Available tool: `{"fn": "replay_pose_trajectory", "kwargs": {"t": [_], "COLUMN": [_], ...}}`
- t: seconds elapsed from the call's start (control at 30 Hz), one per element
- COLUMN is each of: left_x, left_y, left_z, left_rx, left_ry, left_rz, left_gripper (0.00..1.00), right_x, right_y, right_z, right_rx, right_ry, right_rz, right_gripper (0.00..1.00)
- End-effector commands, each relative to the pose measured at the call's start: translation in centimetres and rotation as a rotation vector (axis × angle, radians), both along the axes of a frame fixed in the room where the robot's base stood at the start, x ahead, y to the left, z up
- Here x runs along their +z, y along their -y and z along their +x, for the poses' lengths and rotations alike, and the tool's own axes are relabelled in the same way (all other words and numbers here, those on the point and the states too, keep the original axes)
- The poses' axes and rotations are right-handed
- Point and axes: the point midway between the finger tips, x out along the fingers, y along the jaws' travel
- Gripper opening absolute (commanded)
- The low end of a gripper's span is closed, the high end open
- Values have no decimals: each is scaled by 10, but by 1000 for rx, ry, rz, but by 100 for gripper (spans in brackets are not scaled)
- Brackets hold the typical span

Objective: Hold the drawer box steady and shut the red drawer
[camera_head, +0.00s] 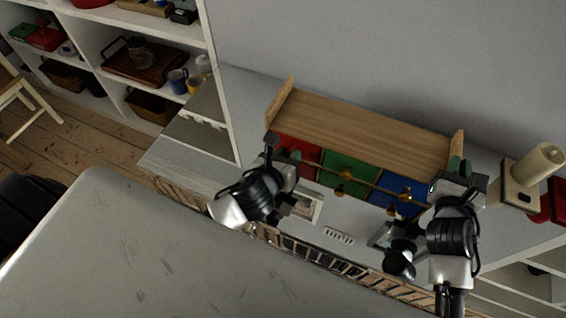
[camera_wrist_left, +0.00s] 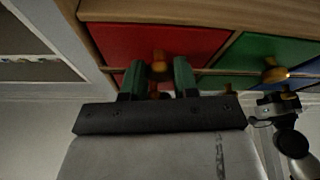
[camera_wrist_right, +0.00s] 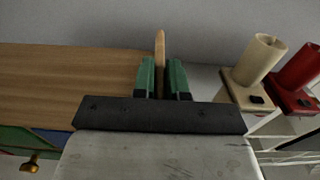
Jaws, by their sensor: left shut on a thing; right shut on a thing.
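The drawer box (camera_head: 360,130) has a wooden top, raised side panels and coloured drawer fronts, and stands on the grey counter. Its red drawer (camera_head: 299,148) is at the left end; it also shows in the left wrist view (camera_wrist_left: 130,42). I cannot tell how far out it stands. My left gripper (camera_wrist_left: 158,78) is shut on the red drawer's yellow knob (camera_wrist_left: 159,62), in front of the drawer. My right gripper (camera_wrist_right: 163,75) is shut on the box's right side panel (camera_wrist_right: 160,45); it also shows in the head view (camera_head: 456,170).
Green (camera_head: 345,165) and blue (camera_head: 398,188) drawer fronts with yellow knobs lie right of the red one. A cream holder (camera_head: 521,185) and a red one (camera_head: 558,205) stand right of the box. A wall rises behind. Shelves with trays and mugs (camera_head: 178,80) are at the left.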

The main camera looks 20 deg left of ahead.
Motion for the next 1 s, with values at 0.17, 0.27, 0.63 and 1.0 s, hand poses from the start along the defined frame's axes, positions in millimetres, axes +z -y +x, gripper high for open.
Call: {"fn": "replay_pose_trajectory", "kwargs": {"t": [0.17,0.27,0.63,1.0], "left_x": [0,0,0,16], "left_y": [-1,-1,-1,-4], "left_z": [1,1,1,-42], "left_rx": [3,3,3,0], "left_ry": [-2,-1,0,-3], "left_rz": [-1,-1,0,0], "left_gripper": [0,32,55,55], "right_x": [0,0,0,0], "right_y": [-3,-3,-2,-2], "right_z": [-1,-1,-1,0], "right_rx": [9,9,7,6], "right_ry": [2,3,2,2], "right_rz": [2,3,2,2], "right_gripper": [0,0,0,0]}}
